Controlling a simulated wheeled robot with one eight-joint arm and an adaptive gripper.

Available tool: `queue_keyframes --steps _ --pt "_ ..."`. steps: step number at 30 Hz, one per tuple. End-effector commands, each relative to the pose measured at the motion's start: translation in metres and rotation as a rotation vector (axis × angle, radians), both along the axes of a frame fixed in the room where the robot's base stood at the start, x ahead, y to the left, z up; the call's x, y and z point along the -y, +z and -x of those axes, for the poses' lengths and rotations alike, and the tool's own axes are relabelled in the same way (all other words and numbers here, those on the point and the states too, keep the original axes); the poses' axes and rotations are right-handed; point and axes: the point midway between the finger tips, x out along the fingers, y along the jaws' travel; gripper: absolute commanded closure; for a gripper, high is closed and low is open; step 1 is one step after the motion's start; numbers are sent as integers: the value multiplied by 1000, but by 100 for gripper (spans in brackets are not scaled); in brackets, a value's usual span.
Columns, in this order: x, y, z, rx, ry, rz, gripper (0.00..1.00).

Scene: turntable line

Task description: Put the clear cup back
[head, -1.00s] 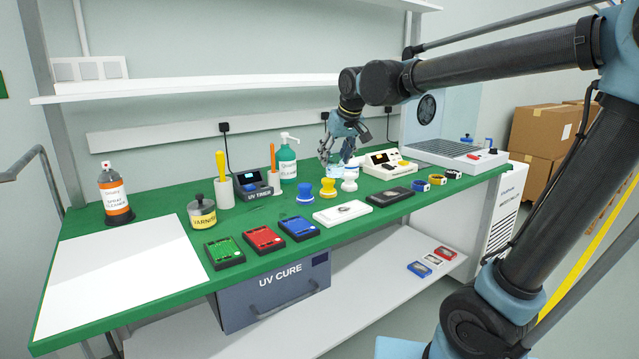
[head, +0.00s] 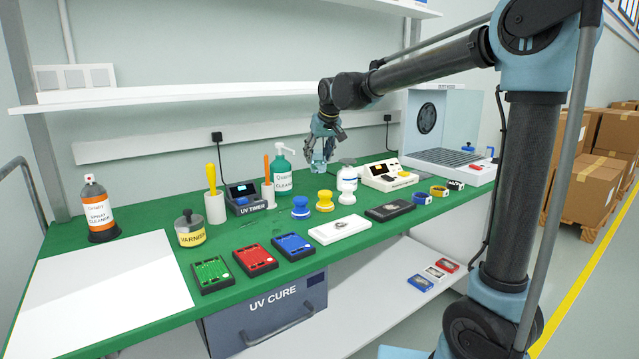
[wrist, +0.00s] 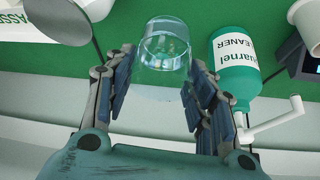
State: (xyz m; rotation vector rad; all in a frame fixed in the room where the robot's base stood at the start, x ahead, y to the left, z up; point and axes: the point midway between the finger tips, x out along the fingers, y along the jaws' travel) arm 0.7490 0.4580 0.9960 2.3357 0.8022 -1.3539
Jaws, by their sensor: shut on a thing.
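My gripper (head: 321,157) is shut on the clear cup (head: 317,168), at the back of the green bench between the green cleaner bottle and a white jar. In the wrist view the clear cup (wrist: 163,48) sits between the two fingers (wrist: 160,78), with green surface showing through it. I cannot tell whether its base touches the bench.
The green cleaner bottle (head: 283,172) stands close beside the cup; it also shows in the wrist view (wrist: 234,65). The white jar (head: 347,183) is on the other side. Yellow (head: 324,200) and blue (head: 300,207) knobbed pieces stand in front. A shelf (head: 180,90) hangs above.

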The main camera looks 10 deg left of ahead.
Motion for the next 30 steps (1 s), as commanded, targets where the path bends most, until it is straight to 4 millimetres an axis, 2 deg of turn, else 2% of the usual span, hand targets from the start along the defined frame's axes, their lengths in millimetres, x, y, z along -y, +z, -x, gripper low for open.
queue_keyframes --steps 3,13,21,30 --pt "-4 -19 3 0 6 0 81" --pt "-7 -41 5 0 10 0 81" --pt "-7 -72 5 0 10 0 81" --pt "-7 -74 5 0 10 0 81"
